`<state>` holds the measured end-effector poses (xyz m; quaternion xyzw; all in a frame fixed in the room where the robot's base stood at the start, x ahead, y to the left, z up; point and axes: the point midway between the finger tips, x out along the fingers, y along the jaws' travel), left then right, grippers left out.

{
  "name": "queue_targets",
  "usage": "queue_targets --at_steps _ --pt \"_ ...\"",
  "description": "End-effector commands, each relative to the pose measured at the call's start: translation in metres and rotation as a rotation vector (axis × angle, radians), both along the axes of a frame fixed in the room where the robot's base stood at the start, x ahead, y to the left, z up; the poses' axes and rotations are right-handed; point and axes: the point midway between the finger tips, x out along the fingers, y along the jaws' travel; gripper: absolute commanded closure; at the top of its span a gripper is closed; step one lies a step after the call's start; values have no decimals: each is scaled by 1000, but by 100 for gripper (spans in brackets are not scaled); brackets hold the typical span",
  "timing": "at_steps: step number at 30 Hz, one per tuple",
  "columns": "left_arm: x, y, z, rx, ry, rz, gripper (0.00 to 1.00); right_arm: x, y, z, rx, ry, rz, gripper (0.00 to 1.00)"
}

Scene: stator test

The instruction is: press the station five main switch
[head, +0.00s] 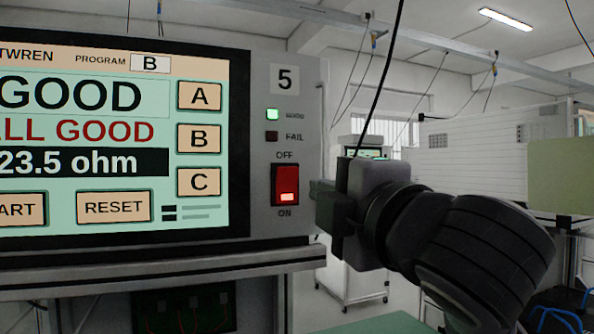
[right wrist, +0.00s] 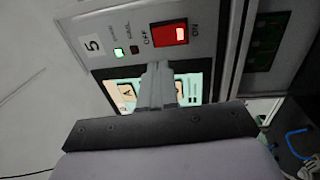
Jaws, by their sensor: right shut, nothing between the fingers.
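The station five main switch (head: 285,185) is a red rocker on the grey panel under the number 5 label (head: 284,79), between OFF above and ON below. Its lower part, by ON, is lit. My right gripper (head: 318,192) is just right of the switch in the head view, shut and empty. In the right wrist view the switch (right wrist: 168,33) lies beyond the closed fingertips (right wrist: 158,68), with a gap between them in the picture; I cannot tell whether they touch the panel. My left gripper is not in view.
The station screen (head: 110,140) reads GOOD, ALL GOOD and 23.5 ohm, with buttons A, B, C and RESET. A green lamp (head: 272,114) is lit above a dark FAIL lamp (head: 272,136). A ledge (head: 160,262) runs below the panel.

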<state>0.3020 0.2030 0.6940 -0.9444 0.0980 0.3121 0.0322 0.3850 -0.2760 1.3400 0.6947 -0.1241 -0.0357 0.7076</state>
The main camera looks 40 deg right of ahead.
Motion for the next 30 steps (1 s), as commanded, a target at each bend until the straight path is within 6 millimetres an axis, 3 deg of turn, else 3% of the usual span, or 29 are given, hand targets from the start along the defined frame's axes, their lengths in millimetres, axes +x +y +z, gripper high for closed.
queue_targets --at_steps 8,15,22,30 --pt "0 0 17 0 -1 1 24 14 -6 2 6 9 -9 100" --pt "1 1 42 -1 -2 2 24 40 -13 6 4 10 -12 100" --pt "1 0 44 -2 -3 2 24 79 -22 9 5 8 -12 100" --pt "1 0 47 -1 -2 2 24 98 -26 11 4 3 -9 100"
